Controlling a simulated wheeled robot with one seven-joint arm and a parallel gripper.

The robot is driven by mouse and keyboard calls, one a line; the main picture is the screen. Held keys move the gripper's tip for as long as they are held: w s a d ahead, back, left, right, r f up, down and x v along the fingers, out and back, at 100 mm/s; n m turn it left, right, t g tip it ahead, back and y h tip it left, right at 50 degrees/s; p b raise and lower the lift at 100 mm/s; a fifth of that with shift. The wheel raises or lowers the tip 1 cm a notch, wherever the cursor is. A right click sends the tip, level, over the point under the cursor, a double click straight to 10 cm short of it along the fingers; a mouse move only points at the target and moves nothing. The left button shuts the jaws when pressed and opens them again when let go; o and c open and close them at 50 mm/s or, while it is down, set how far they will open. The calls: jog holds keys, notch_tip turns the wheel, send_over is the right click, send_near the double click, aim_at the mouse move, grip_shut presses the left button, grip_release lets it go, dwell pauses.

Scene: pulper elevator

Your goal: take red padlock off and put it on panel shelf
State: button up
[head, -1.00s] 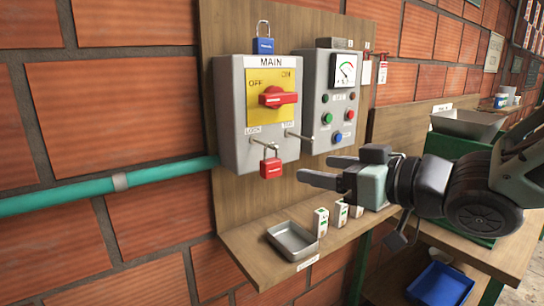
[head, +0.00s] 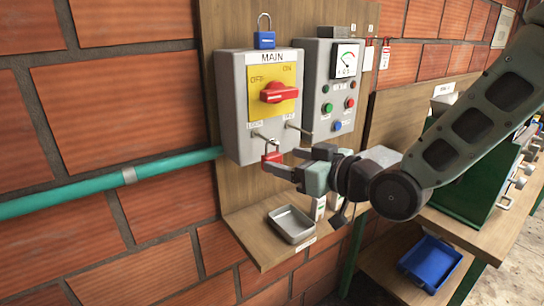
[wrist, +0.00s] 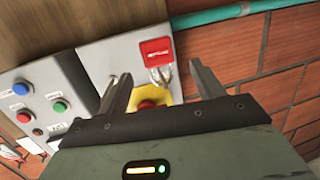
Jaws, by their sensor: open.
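The red padlock (head: 271,157) hangs from the hasp low on the grey MAIN switch box (head: 232,110). In the wrist view the red padlock (wrist: 156,51) shows with its metal shackle, ahead of and between my fingertips. My gripper (head: 286,162) is open and empty, with its fingers at the padlock's right; the near fingertip overlaps the padlock's lower edge in the picture. I cannot tell whether they touch. The panel shelf (head: 248,237) is the wooden ledge below and carries a metal tray (head: 291,224).
A blue padlock (head: 264,40) sits on top of the MAIN box. A second grey control box (head: 331,95) stands to its right, with a metal pin between. Small white tags stand on the shelf, partly behind my gripper. A teal pipe (head: 110,183) runs at left.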

aim_at(276, 158)
jog(key=shift+p+x, duration=1.2)
jog(key=shift+x, duration=1.55)
jog(key=shift+f, duration=0.15)
jog(key=c, duration=1.1)
